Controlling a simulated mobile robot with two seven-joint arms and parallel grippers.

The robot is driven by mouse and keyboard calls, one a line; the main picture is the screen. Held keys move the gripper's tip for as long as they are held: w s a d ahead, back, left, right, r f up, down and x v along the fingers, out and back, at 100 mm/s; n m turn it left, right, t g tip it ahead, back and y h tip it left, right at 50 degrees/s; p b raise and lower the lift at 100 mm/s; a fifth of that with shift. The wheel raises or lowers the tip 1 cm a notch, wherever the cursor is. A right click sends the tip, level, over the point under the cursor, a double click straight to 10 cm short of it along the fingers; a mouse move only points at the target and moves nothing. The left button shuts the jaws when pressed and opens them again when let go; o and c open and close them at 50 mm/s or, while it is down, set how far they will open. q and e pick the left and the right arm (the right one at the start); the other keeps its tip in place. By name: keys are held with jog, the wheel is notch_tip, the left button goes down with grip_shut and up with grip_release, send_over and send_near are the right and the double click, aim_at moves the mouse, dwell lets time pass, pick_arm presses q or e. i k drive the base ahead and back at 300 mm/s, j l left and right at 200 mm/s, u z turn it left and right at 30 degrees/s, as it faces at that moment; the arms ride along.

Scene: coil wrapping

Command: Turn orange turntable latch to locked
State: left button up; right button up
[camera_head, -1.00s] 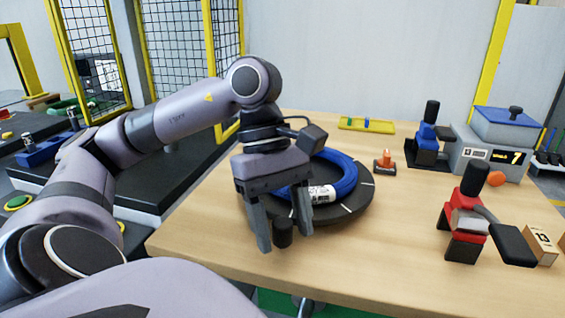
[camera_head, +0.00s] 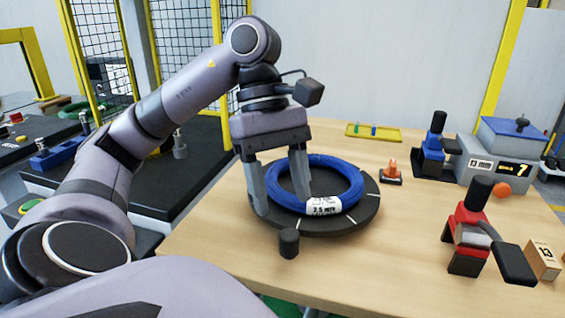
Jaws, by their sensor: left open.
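The orange latch (camera_head: 392,171) stands on a small dark base on the table, just behind and right of the turntable. The turntable (camera_head: 364,208) is a dark round disc with white marks. A blue cable coil (camera_head: 348,172) with a white label lies on it. A black knob (camera_head: 289,243) stands at its front edge. My left gripper (camera_head: 284,208) is open and points down over the left part of the turntable. Its right finger reaches in front of or inside the coil, and its left finger is outside the coil. My right gripper is not in view.
A red device (camera_head: 468,232) with a black handle stands at the front right. A blue device (camera_head: 432,150) and a grey box with a blue lid (camera_head: 515,139) stand behind it. A yellow tray (camera_head: 374,133) lies at the back. The table (camera_head: 400,270) is clear at front centre.

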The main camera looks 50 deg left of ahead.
aim_at(391, 172)
jog(key=k, duration=0.95)
